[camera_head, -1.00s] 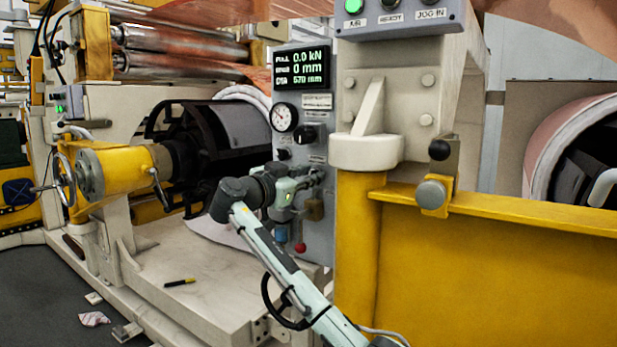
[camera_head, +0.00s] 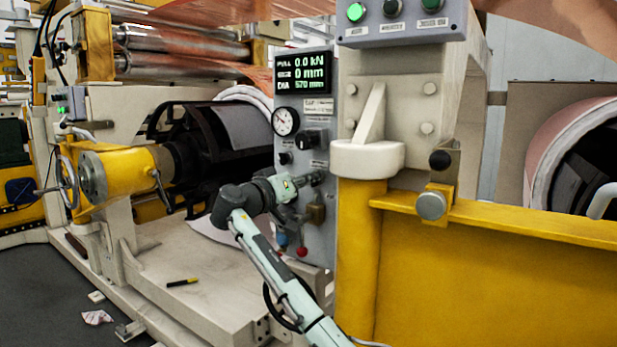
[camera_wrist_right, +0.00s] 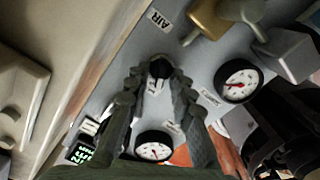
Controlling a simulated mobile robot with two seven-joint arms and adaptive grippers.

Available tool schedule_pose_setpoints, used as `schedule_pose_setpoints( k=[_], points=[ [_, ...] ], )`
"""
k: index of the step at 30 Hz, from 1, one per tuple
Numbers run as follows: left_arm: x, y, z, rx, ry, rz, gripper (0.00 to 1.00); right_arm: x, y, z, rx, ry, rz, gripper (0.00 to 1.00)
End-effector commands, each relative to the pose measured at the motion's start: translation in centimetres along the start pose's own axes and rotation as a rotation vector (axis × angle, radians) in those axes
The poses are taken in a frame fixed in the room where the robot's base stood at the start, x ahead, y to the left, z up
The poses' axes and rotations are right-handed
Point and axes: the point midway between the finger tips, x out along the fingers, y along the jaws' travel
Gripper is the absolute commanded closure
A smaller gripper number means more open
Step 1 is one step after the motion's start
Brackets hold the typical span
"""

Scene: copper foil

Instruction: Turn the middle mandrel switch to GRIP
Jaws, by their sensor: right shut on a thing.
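The grey control panel (camera_head: 318,240) stands left of the yellow post. My right gripper (camera_head: 316,179) reaches its face from the left, below the black switches. In the right wrist view my right gripper (camera_wrist_right: 158,78) has its two dark fingers on either side of a small black switch knob (camera_wrist_right: 160,67) and is shut on it. I take this knob for the mandrel switch. Its pointer direction and position labels cannot be read. In the head view the fingers hide the knob. My left gripper is in neither view.
Close to the gripper are a brass padlock-like part (camera_head: 316,213), a red ball knob (camera_head: 302,252) and a blue part (camera_head: 282,239). A black rotary switch (camera_head: 312,137) and a round gauge (camera_head: 285,121) sit above. The yellow post (camera_head: 360,250) stands close at the right.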

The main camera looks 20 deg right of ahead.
Motion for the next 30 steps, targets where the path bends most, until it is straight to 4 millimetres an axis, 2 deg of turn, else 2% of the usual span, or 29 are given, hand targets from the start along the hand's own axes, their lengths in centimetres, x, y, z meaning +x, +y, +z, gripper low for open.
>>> schedule_pose_setpoints(
  k=[20, 21, 22, 30],
  points=[
    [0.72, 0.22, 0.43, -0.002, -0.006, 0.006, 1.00, -0.03, -0.05, -0.09, -0.070, 0.002, -0.001, 1.00],
    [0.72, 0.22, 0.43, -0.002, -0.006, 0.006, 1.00, -0.03, -0.05, -0.09, -0.070, 0.002, -0.001, 0.76],
    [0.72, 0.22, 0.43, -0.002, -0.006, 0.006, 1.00, -0.03, -0.05, -0.09, -0.070, 0.002, -0.001, 0.72],
    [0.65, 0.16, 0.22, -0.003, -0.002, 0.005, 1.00, -0.04, -0.05, -0.06, -0.069, 0.001, -0.001, 0.72]
  ],
)
